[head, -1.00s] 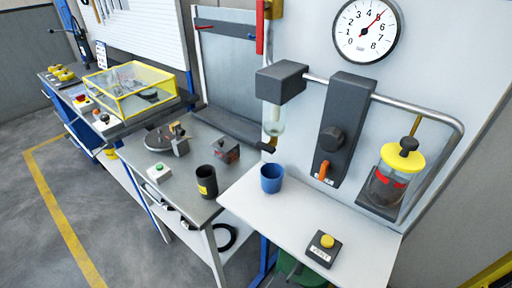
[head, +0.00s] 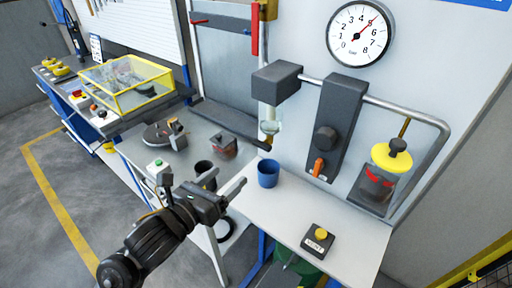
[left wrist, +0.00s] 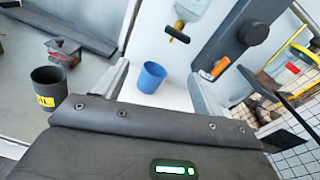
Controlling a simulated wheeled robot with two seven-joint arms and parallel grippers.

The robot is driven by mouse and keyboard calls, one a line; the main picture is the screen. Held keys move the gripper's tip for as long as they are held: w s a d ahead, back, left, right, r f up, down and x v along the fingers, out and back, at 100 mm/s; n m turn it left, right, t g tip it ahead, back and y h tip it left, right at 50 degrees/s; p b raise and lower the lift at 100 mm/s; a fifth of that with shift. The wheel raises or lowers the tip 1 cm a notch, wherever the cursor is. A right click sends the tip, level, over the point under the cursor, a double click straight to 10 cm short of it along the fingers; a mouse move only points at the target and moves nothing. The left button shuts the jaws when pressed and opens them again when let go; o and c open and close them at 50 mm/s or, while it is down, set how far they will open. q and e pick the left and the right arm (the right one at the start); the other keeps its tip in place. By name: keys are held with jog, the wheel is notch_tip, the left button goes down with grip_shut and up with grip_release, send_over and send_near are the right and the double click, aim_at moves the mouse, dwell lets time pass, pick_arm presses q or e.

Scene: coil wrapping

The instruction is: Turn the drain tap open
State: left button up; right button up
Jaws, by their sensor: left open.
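The drain tap (head: 258,144) is a small dark lever under a clear, pale bowl (head: 270,126) that hangs from a grey block. In the left wrist view the tap (left wrist: 178,34) is a short dark bar, tilted down to the right, above a blue cup. The blue cup (head: 268,174) stands upright on the white shelf, below the tap. My left gripper (head: 230,174) is open and empty, left of the blue cup and apart from the tap. Its fingers also show in the left wrist view (left wrist: 158,76), with the cup seen between them. My right gripper is not in view.
A dark regulator block with an orange lever (head: 318,167) stands right of the bowl. A yellow-capped unit (head: 392,157) is further right. A black cup (left wrist: 48,88) stands on the grey bench, partly behind my left gripper in the head view. A yellow button box (head: 319,238) sits on the shelf.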

aim_at(260, 146)
pick_arm(q)
jog(key=w+d+r+m+b, duration=0.1)
jog(key=w+d, duration=0.1)
jog(key=w+d+r+m+b, duration=0.1)
jog(key=w+d+b, duration=0.1)
jog(key=w+d+r+m+h+b, duration=0.1)
jog(key=w+d+b, duration=0.1)
jog(key=shift+w+d, duration=0.3)
jog(key=shift+d, duration=0.1)
jog(key=shift+w+d+f, duration=0.1)
jog(key=shift+w+d, duration=0.15)
jog(key=shift+w, duration=0.3)
jog(key=shift+c, duration=0.3)
jog(key=c, duration=0.9)
jog(key=shift+c, duration=0.2)
